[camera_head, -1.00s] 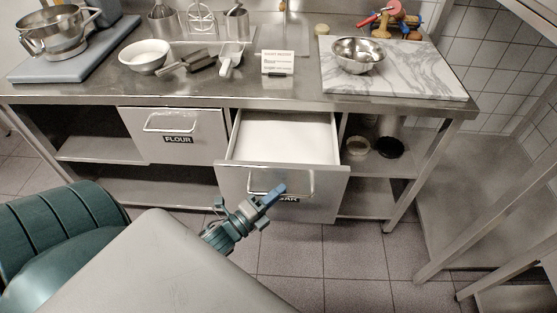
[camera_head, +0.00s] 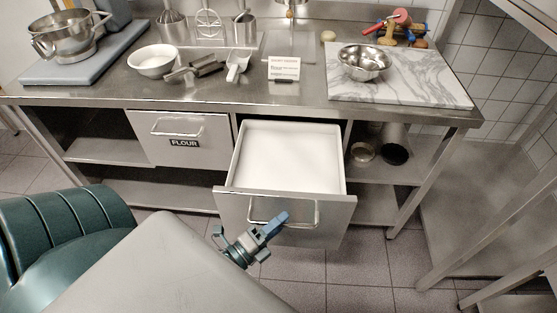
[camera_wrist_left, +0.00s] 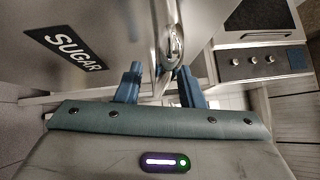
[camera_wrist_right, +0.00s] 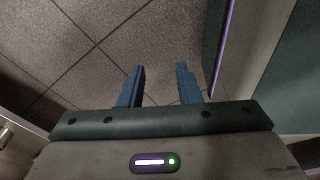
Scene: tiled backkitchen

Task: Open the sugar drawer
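The sugar drawer (camera_head: 285,215) is pulled well out from under the counter, with its pale inside showing. Its front tilts slightly in the head view. In the left wrist view its black SUGAR label (camera_wrist_left: 66,48) is at the left. The bar handle (camera_wrist_left: 170,40) runs between the fingers of my left gripper (camera_wrist_left: 160,82). These fingers stand apart around the handle; I cannot tell whether they touch it. In the head view my left gripper (camera_head: 275,223) is at the handle, covering the label. My right gripper (camera_wrist_right: 160,82) is open and empty above the floor tiles.
The flour drawer (camera_head: 184,132) is shut, left of the sugar drawer. Jars (camera_head: 362,152) stand on the open shelf at right. The counter holds a white bowl (camera_head: 153,61), scoops and a metal bowl (camera_head: 364,62). Floor (camera_head: 340,268) in front is clear.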

